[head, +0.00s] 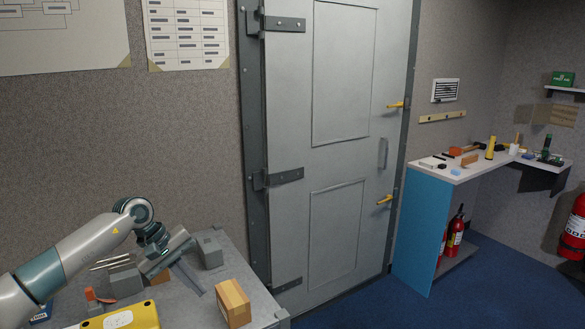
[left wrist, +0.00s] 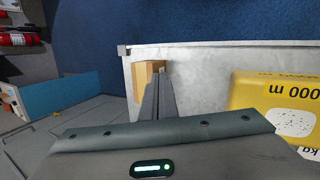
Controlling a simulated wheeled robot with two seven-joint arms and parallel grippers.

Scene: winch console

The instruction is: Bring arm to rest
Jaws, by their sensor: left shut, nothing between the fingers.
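My left arm comes in from the left in the head view and reaches over a grey bench (head: 262,300). My left gripper (head: 201,289) is shut and empty, with its fingers pointing down and right above the bench top. In the left wrist view its closed fingers (left wrist: 159,84) stand in front of a cardboard box. That box (head: 233,303) sits on the bench just right of the fingers in the head view and shows partly in the left wrist view (left wrist: 146,76). My right gripper is not in view.
A yellow case (head: 125,317) lies at the bench's front and also shows in the left wrist view (left wrist: 278,105). Grey blocks (head: 209,251) stand behind the gripper. A grey door (head: 335,150) is beyond the bench. Blue floor (head: 350,308) is free to the right, before a cluttered counter (head: 455,171).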

